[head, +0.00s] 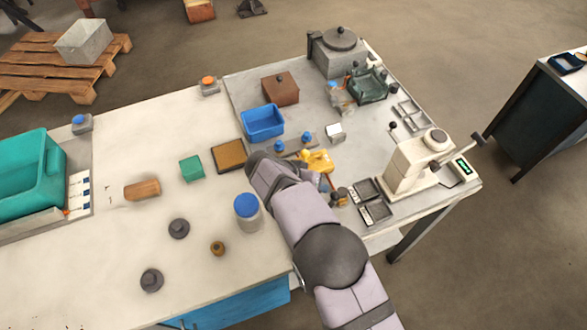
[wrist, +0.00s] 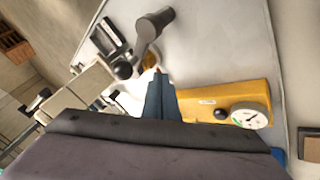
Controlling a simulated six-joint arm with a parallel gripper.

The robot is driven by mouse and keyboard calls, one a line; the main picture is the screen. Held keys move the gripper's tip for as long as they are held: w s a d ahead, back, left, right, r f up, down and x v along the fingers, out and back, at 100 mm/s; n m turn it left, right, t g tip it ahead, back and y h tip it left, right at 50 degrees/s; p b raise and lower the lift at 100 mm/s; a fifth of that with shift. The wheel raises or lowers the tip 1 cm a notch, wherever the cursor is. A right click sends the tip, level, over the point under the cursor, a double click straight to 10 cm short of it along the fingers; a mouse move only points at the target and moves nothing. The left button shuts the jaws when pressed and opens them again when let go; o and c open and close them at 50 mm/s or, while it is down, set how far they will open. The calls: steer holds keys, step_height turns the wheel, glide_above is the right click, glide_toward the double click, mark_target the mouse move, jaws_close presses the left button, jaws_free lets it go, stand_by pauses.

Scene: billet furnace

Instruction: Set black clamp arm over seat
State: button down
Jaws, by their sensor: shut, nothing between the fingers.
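My gripper (wrist: 160,78) is shut and empty in the wrist view, its narrow blue-grey fingers together. Just ahead of the fingertips stands a dark grey lever-like part (wrist: 148,30) with a round end, which may be the black clamp arm; I cannot tell whether the fingers touch it. A black ball knob (wrist: 123,70) is left of the fingertips. A yellow body (wrist: 240,94) with a round dial lies to the right; it also shows in the head view (head: 316,160). The seat cannot be made out clearly. In the head view my arm hides much of this spot.
A cream press-like device (head: 408,165) and small dark trays (head: 374,213) stand right of my arm. A blue bin (head: 262,121) and a brown box (head: 281,89) are behind. A blue-lidded jar (head: 247,211) stands close left of my arm. The front left table has open patches.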

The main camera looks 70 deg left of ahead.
steer(key=shift+s+a+f+b, duration=0.15)
steer(key=shift+s+a+b, duration=0.05)
steer(key=shift+a+b, duration=0.2)
steer(key=shift+s+a+f+b, duration=0.15)
steer(key=shift+s+a+b, duration=0.05)
steer(key=shift+a+b, duration=0.2)
steer(key=s+a+r+b, duration=0.2)
steer(key=s+r, duration=0.3)
steer(key=r, duration=0.3)
steer(key=shift+s+a+r+b, duration=0.15)
steer(key=shift+s+a+b, duration=0.15)
steer(key=shift+a+b, duration=0.1)
steer(key=shift+r, duration=0.1)
